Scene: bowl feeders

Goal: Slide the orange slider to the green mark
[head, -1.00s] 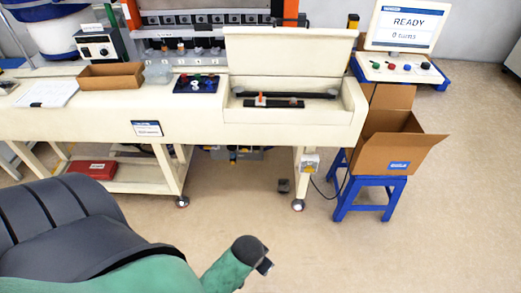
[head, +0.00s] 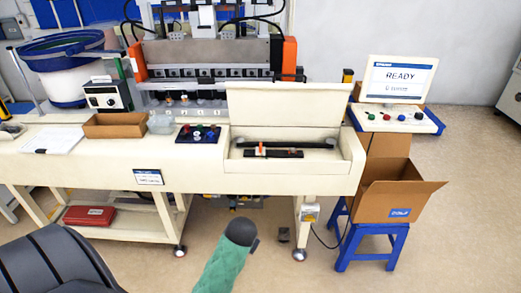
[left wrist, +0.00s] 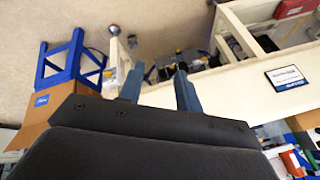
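The orange slider (head: 261,150) stands upright on a dark rail (head: 285,153) inside the open-lidded bay at the bench's right end. It is near the left end of the rail. A tiny green patch shows at the bay's left end; I cannot tell whether it is the green mark. My left gripper's two blue-grey fingers (left wrist: 160,90) are apart with nothing between them in the left wrist view. They are away from the slider, over the floor and bench edge. The slider is not clearly seen in that view. My right gripper is not in view.
The raised lid (head: 283,105) stands behind the bay. A button panel (head: 199,134) and a brown tray (head: 115,126) sit to its left. An open carton (head: 395,195) on a blue stool (head: 372,232) and a monitor reading READY (head: 397,78) are at the right.

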